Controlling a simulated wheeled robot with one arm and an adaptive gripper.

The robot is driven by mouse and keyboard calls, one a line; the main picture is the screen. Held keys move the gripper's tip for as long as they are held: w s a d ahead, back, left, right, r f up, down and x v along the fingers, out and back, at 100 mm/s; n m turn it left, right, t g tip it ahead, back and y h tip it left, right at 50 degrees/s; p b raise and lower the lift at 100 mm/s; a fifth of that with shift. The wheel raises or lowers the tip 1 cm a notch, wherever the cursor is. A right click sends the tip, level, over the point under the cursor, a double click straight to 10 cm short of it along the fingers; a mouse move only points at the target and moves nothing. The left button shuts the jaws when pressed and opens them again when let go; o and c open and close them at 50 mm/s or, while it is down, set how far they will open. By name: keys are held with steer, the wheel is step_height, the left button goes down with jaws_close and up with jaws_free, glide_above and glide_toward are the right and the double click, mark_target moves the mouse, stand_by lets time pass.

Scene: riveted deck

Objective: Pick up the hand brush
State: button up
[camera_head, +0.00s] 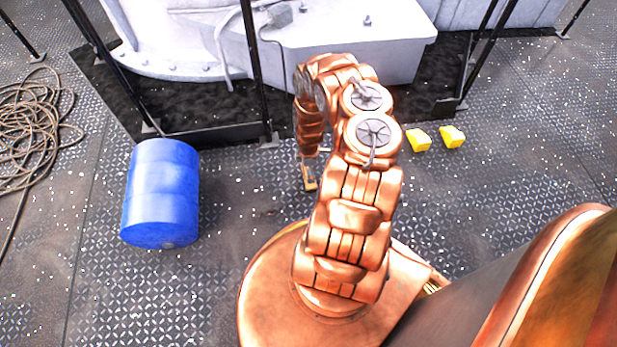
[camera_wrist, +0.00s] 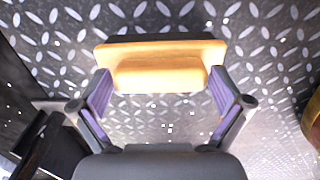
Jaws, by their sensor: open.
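The hand brush (camera_wrist: 160,68) shows in the wrist view as a pale wooden block with a narrower raised wooden part and a dark strip along its far edge. It lies on the patterned deck. My gripper (camera_wrist: 160,92) is open, with one purple-padded finger on each side of the brush's narrower part. Whether the pads touch the wood I cannot tell. In the head view my gripper (camera_head: 309,180) is small and low near the deck, partly hidden by my arm, and the brush cannot be made out clearly there.
Two yellow blocks (camera_head: 418,140) (camera_head: 452,137) lie to the right of my arm. A black-posted frame around white machinery (camera_head: 345,45) stands behind. Coiled rope (camera_head: 30,125) lies far left.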

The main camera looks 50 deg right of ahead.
steer(key=c, duration=0.9)
steer(key=shift+r, duration=0.15)
step_height(320, 180, up, 2)
steer(key=shift+p, duration=1)
steer(key=shift+r+p, duration=0.85)
steer(key=shift+r, duration=0.1)
steer(key=s+a+p, duration=0.6)
steer(key=s+a, duration=0.4)
steer(key=s, duration=0.2)
steer(key=shift+s+r+p, duration=0.2)
steer(key=shift+r+p, duration=0.15)
steer(key=shift+r, duration=0.1)
